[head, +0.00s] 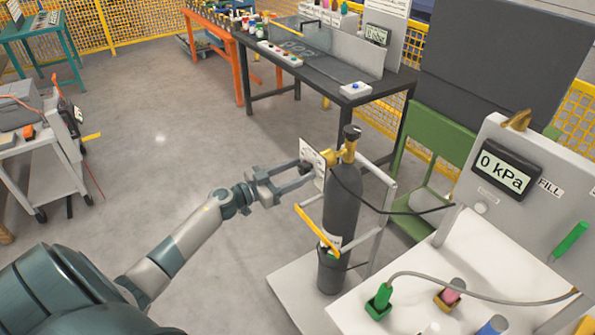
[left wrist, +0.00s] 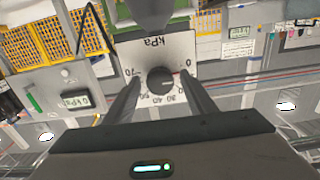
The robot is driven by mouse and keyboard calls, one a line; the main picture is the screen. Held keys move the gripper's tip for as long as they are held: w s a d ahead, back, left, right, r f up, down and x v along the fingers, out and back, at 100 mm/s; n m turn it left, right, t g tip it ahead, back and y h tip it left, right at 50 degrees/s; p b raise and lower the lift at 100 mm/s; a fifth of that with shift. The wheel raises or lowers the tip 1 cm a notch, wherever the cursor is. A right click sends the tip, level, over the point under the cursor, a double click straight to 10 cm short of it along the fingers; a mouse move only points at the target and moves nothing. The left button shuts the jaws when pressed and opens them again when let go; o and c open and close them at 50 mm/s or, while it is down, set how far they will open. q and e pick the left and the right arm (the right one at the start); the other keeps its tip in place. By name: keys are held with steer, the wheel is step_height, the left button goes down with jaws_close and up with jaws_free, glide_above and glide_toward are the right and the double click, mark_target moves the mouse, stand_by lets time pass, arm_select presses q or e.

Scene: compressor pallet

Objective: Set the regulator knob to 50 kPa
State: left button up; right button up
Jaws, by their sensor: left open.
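The regulator knob (left wrist: 160,80) is a dark round knob on a white dial plate (left wrist: 150,50) marked kPa. The plate appears upside down in the left wrist view. In the head view the plate (head: 312,158) stands beside the gas cylinder (head: 341,205) with its brass valve. My left gripper (head: 302,172) is open, its fingertips at the knob; in the left wrist view its fingers (left wrist: 160,84) lie on either side of the knob. I cannot tell whether they touch it. The knob's pointer is too small to read surely. The display (head: 503,171) reads 0 kPa. My right gripper is not in view.
A white cart frame with a yellow bar (head: 318,232) surrounds the cylinder. A dark hose (head: 390,209) runs right to the panel (head: 480,205). A black workbench (head: 330,75) stands behind. Open floor (head: 150,130) lies to the left.

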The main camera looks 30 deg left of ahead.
arm_select(q)
steer(key=c, duration=1)
steer(key=shift+c, duration=0.2)
